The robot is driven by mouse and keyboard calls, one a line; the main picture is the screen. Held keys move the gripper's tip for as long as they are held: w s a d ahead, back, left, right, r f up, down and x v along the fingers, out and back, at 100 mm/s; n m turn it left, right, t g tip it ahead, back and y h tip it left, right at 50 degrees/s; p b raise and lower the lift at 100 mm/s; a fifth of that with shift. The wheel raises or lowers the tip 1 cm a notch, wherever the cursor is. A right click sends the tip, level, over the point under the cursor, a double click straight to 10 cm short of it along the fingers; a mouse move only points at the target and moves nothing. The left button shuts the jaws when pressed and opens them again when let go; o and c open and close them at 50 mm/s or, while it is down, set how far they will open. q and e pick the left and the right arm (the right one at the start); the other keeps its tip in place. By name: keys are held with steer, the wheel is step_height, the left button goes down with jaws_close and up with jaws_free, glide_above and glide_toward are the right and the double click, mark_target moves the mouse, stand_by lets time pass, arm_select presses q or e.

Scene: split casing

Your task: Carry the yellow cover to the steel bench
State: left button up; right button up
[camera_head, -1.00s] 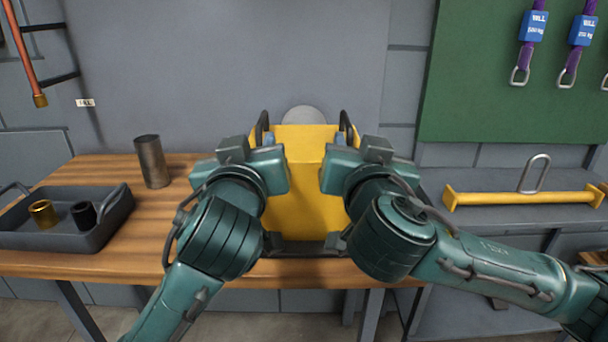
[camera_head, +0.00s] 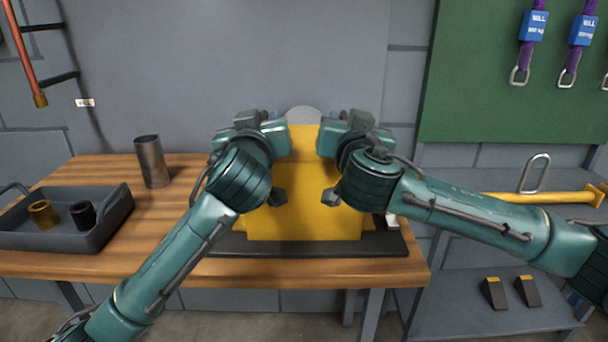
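The yellow cover (camera_head: 305,205) stands on a dark base plate (camera_head: 320,246) on the wooden bench, between my two arms. My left gripper (camera_head: 262,122) is at its upper left edge and my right gripper (camera_head: 347,122) at its upper right edge. The cover's two dark top handles are hidden behind the grippers. The fingers are hidden too, so I cannot tell whether either gripper is open or shut on a handle. A grey, steel-looking bench (camera_head: 450,182) stands to the right, partly covered by my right arm.
A grey tray (camera_head: 105,225) with a brass ring and a black ring lies at left, near a metal cylinder (camera_head: 152,162). A yellow lifting bar (camera_head: 590,196) with a shackle lies on the grey bench. Two dark wedges (camera_head: 495,293) rest on its lower shelf.

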arm_select(q)
jaws_close()
arm_select(e)
jaws_close()
stand_by(0.9)
arm_select(q)
steer(key=shift+r, duration=0.2)
arm_select(e)
steer(key=shift+r, duration=0.2)
